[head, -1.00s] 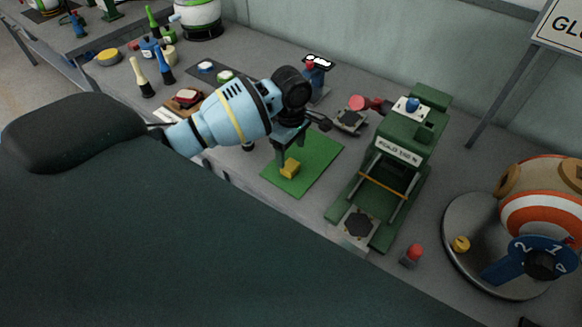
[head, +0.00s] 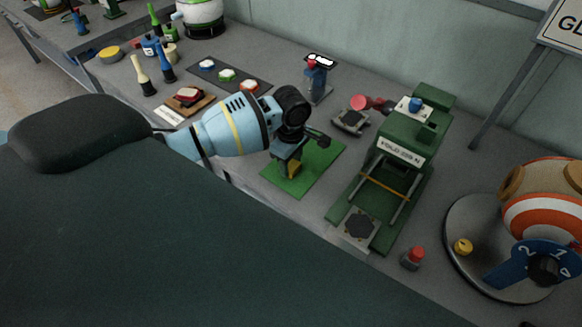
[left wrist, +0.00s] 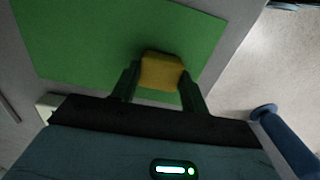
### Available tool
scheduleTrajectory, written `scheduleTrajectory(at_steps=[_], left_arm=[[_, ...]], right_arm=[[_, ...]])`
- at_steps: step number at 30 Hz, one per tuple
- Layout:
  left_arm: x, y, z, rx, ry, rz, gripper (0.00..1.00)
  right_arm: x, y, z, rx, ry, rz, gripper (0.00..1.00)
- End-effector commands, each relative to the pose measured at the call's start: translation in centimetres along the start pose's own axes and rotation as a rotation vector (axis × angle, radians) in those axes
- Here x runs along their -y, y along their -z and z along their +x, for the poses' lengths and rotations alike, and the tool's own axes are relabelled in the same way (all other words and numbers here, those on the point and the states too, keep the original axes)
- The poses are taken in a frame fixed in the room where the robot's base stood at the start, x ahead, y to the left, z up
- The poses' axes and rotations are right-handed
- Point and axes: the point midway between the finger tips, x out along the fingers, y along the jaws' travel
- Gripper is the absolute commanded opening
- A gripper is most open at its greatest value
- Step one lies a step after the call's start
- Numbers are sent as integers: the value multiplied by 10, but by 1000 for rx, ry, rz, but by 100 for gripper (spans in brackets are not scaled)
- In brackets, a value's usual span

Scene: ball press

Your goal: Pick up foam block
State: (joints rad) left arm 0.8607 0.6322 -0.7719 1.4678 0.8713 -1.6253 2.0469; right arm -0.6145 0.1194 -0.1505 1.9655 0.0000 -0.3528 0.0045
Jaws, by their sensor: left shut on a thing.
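The yellow foam block (head: 293,168) is on the green mat (head: 322,166) in the head view, mostly hidden behind my gripper. My left gripper (head: 289,166) reaches down over the mat and is shut on the block. In the left wrist view the foam block (left wrist: 160,71) sits between the two dark fingers of my left gripper (left wrist: 160,85), with the green mat (left wrist: 80,40) behind it. I cannot tell whether the block touches the mat. My right gripper is not in view.
A green press (head: 395,165) stands right of the mat, with a red button (head: 413,257) in front of it. A turntable-like disc with an orange and white ball (head: 545,210) is at the far right. A dark tray with several round lids (head: 228,76) lies behind my arm.

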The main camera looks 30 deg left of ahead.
Motion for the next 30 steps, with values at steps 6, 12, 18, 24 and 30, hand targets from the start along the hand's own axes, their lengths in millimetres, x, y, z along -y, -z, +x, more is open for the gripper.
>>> scheduleTrajectory(at_steps=[6,12,18,24,30], left_arm=[[0,0,0,0,0,0,23],[0,0,-4,0,-1,0,23],[-1,0,-24,1,-4,0,23],[17,-8,-40,1,-2,4,23],[61,-26,-43,2,-2,5,23]], right_arm=[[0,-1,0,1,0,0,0],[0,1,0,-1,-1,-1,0],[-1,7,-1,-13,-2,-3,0],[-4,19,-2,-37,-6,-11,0],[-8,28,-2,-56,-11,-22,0]])
